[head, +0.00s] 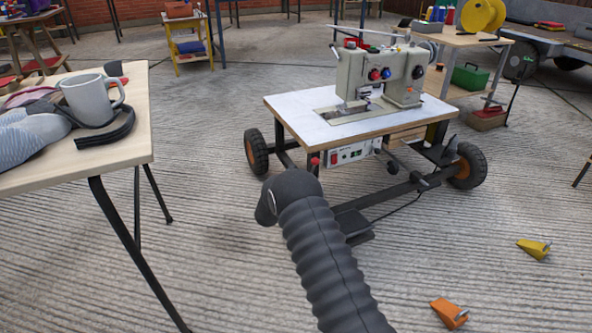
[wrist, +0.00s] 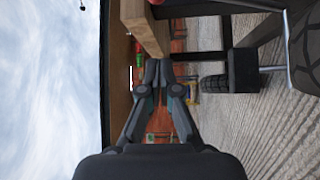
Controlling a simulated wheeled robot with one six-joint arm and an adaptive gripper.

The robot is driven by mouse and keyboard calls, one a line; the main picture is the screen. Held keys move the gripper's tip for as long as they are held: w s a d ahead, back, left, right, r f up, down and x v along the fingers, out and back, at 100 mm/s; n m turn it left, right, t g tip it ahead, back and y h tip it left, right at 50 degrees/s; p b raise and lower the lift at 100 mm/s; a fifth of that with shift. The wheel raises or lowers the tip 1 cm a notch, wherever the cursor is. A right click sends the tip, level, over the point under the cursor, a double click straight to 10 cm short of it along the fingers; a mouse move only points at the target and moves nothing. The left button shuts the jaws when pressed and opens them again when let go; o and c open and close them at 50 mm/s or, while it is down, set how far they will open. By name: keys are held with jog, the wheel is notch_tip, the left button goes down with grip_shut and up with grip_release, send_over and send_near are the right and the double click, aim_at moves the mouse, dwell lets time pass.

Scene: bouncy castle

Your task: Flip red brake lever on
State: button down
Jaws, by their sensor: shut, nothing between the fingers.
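A small red knob (head: 315,161) shows at the front left corner of the wheeled sewing machine cart (head: 285,122), below the white tabletop. It may be the brake lever; its shaft and setting are too small to tell. My gripper (wrist: 158,72) is shut and empty in the wrist view, its fingertips beside a wooden edge (wrist: 146,32). A small red spot (wrist: 157,2) at the top edge of that view may be the same knob, apart from the fingers. In the head view my black ribbed arm reaches toward the cart's front left, and the fingers are hidden.
A white control box (head: 350,153) with a red switch hangs under the cart's tabletop, right of the knob. The sewing machine (head: 372,75) stands on top. A table with a mug (head: 88,98) is at left. Yellow (head: 534,249) and orange (head: 449,313) wedges lie on the floor.

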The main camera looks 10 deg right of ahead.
jog(key=w+d, duration=0.4)
jog(key=d, duration=0.2)
jog(key=shift+w+d+r, duration=0.15)
jog(key=shift+w+d, duration=0.1)
jog(key=shift+w, duration=0.05)
dwell(0.4)
dwell(0.4)
